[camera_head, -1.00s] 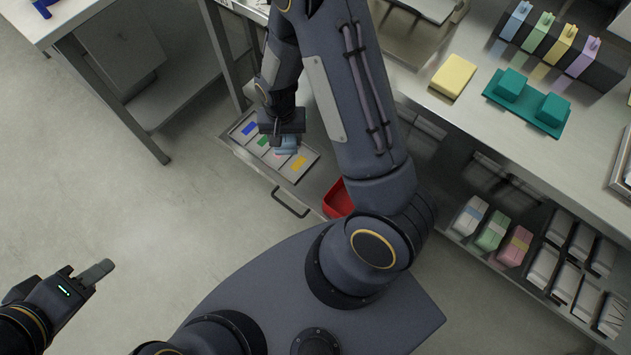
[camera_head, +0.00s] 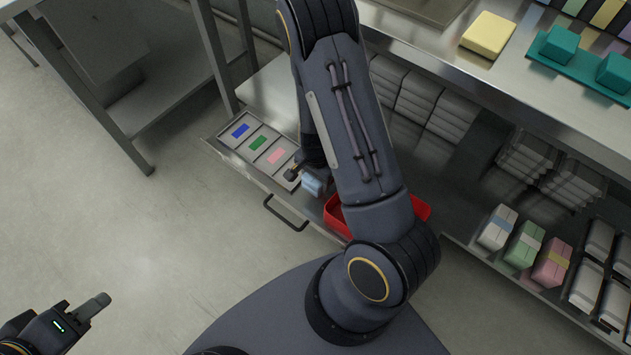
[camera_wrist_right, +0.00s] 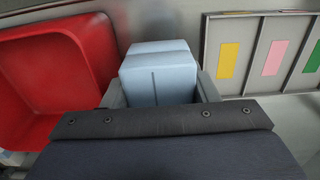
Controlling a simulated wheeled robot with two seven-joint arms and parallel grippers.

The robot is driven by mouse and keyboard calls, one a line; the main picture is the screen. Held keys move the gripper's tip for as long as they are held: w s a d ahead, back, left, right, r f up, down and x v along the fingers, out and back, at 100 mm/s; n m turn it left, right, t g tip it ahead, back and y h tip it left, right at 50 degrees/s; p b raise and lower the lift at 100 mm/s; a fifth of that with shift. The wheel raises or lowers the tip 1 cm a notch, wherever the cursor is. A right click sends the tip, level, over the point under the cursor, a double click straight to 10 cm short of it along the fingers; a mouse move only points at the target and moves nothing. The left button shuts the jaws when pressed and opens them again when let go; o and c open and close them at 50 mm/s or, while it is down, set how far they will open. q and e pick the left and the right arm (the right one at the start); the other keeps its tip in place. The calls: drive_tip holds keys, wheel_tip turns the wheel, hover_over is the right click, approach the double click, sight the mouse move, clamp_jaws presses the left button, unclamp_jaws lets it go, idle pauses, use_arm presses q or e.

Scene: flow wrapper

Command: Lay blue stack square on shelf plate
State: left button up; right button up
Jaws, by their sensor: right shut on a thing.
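The blue stack (camera_head: 312,184) is a light blue block with a seam line. My right gripper (camera_wrist_right: 160,92) is shut on it, and the stack (camera_wrist_right: 157,68) stands up between the fingers in the wrist view. In the head view it is beside the drawer's right end, near the red bin, partly hidden by my right arm. A pale flat plate (camera_head: 268,92) lies behind the drawer, but I cannot tell whether it is the shelf plate. My left gripper (camera_head: 98,304) is over the floor at lower left, apart from everything.
A drawer (camera_head: 215,142) has colour-labelled compartments and a black handle (camera_head: 283,214). A red bin (camera_head: 338,218) is beside it, also at left in the wrist view (camera_wrist_right: 50,80). Banded stacks (camera_head: 523,246) line the lower shelf at right. A yellow block (camera_head: 488,35) lies on the upper counter.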

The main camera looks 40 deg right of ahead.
drive_tip(key=shift+f+b, duration=2.75)
drive_tip(key=shift+f, duration=0.5)
drive_tip(key=shift+f, duration=0.15)
drive_tip(key=o, duration=1.7)
drive_tip(key=shift+c, duration=0.2)
wheel_tip(320, 180, up, 8)
drive_tip(key=p, duration=0.4)
